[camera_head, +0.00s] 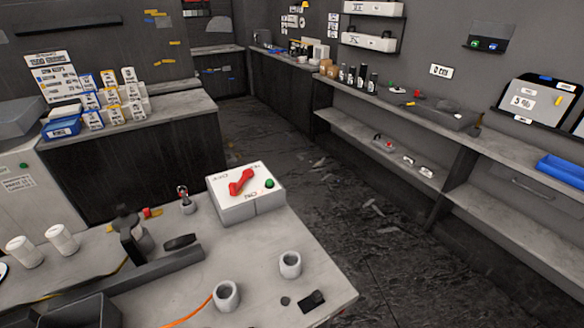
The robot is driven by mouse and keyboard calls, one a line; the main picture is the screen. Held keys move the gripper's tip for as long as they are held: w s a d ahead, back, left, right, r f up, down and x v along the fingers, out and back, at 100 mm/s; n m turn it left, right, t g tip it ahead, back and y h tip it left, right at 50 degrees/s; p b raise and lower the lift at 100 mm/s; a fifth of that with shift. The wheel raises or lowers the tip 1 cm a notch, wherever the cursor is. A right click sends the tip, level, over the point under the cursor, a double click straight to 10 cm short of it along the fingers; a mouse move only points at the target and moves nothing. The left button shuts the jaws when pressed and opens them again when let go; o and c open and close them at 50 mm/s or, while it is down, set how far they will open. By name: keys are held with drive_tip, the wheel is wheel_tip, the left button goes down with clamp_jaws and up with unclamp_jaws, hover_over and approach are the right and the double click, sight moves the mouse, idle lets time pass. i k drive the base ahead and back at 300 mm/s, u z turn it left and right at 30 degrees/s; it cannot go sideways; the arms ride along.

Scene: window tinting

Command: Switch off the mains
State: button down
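A white switch box (245,206) sits on the near grey bench, by its far right edge. A red lever (240,182) lies diagonally across its slanted top, one end up to the right and the other down to the left. A green round button or lamp (269,183) sits to the right of the lever. Small dark markings are printed near the lever, too small to read surely. I cannot identify my gripper in this view, and nothing is seen touching the lever.
The near bench (190,290) holds two grey cups, white rolls (62,238), a dark upright tool (132,238) and a long dark bar (140,280). A counter with boxes stands behind. Shelves (440,130) line the right wall. The dark floor (350,210) between has scattered scraps.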

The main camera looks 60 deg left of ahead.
sight(235, 189)
drive_tip(key=i, duration=0.5)
drive_tip(key=u, duration=3.2)
drive_tip(key=i, duration=0.5)
